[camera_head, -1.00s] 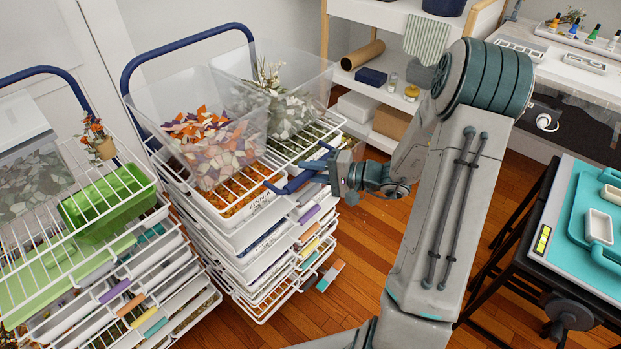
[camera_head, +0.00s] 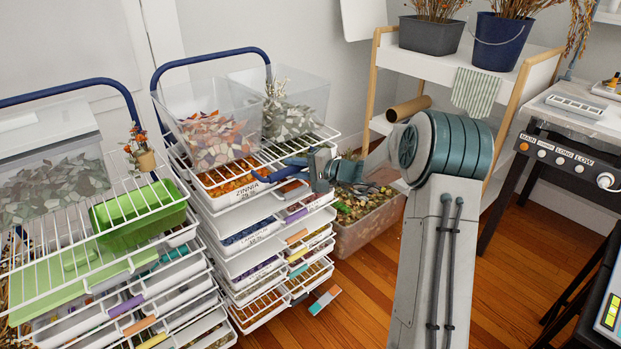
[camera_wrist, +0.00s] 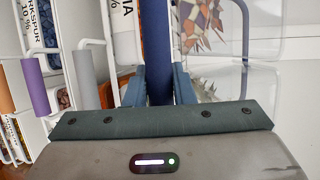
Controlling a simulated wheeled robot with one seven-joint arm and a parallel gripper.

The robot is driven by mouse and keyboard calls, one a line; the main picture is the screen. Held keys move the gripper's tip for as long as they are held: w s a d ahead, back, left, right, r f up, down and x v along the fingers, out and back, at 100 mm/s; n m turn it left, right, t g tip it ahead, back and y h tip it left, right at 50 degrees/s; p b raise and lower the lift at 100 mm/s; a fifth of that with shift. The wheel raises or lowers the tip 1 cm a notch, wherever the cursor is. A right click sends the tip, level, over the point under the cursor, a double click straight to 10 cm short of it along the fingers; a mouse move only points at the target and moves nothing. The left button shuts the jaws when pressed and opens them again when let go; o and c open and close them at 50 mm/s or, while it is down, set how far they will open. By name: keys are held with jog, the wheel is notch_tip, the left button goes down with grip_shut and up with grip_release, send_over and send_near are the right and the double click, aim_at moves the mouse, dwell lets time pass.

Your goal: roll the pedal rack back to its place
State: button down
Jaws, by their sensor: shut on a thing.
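The rack is a white wire trolley (camera_head: 290,150) with a tall blue hoop handle (camera_head: 208,58) and several labelled trays, one marked ZINNIA (camera_head: 243,190). Two clear bins of orange-and-white and pale pieces stand on its top. My gripper (camera_head: 264,176) reaches in from the right at the rack's top front edge. In the wrist view its blue fingers (camera_wrist: 159,88) are shut around a blue bar (camera_wrist: 156,45) of the rack. The fingertips' far side is hidden.
A second rack (camera_head: 90,235) with a green tub (camera_head: 140,215) stands close on the left. A clear bin (camera_head: 365,225) of pieces sits on the floor behind my gripper. A white shelf unit (camera_head: 445,70) stands at the back. Wooden floor (camera_head: 350,290) is open in front.

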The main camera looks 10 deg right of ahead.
jog(key=shift+w+r, duration=0.2)
jog(key=c, duration=1.5)
grip_release()
jog(key=shift+o, duration=1.3)
jog(key=shift+w+a+f, duration=0.1)
jog(key=shift+w, duration=0.05)
jog(key=v, duration=1.4)
jog(key=shift+a+f, duration=0.1)
